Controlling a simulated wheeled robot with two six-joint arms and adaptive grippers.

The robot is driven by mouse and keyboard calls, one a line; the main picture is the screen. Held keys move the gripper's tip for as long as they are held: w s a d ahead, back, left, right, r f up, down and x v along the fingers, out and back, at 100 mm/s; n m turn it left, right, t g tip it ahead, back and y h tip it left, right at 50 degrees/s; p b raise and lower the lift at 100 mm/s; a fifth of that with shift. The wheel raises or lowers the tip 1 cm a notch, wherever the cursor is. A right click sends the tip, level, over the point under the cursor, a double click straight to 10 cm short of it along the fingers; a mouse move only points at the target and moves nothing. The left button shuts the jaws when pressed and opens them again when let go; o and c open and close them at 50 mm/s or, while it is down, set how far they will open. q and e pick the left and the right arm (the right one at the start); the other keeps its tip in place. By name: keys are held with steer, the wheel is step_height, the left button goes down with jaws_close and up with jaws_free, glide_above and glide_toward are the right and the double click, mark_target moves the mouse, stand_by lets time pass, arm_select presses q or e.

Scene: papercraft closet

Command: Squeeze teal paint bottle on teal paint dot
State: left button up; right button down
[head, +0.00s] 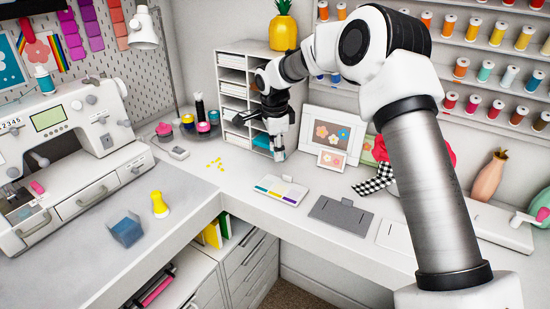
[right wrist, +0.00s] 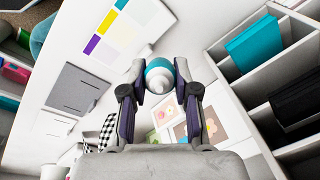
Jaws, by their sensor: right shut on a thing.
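My right gripper (head: 278,150) is shut on the teal paint bottle (right wrist: 158,70) in front of the cubby shelf. In the right wrist view, the bottle's teal body and white top show between the two fingers of the gripper (right wrist: 160,88). In the head view the fingers mostly hide it. A white palette card (head: 281,190) lies on the desk, to the front of the gripper. In the right wrist view the card (right wrist: 140,45) carries yellow, purple and teal patches; the teal patch (right wrist: 121,4) is at the picture's top edge. The bottle is apart from the card. My left gripper is not in view.
The cubby shelf (head: 232,80) stands close to my right gripper. Picture frames (head: 332,160) stand to its right. A grey pad (head: 341,214) lies right of the card. A yellow bottle (head: 159,205) and blue box (head: 127,232) stand at left.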

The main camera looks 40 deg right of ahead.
steer(key=h+b, duration=0.3)
steer(key=f+h+b, duration=0.1)
steer(key=h+b, duration=0.2)
steer(key=b, duration=0.1)
steer(key=d+f+h+b, duration=0.1)
steer(key=h+b, duration=0.2)
steer(key=b, duration=0.1)
steer(key=shift+s+n+g+h, duration=0.2)
steer(key=shift+n+g+h, duration=0.1)
steer(key=shift+h, duration=0.1)
steer(key=shift+h+b, duration=0.3)
steer(key=shift+h, duration=0.9)
steer(key=c, duration=1.8)
jaws_free()
steer(key=shift+r+p, duration=0.35)
steer(key=shift+r, duration=0.05)
steer(key=shift+w+f, duration=0.1)
steer(key=shift+w, duration=0.05)
jaws_close()
steer(key=shift+s+d, duration=0.2)
steer(key=shift+s, duration=0.05)
steer(key=shift+w+a+b, duration=0.1)
steer(key=shift+w+b, duration=0.05)
steer(key=shift+b, duration=0.2)
steer(key=shift+h+b, duration=1.2)
steer(key=shift+b, duration=0.9)
steer(key=shift+r, duration=0.2)
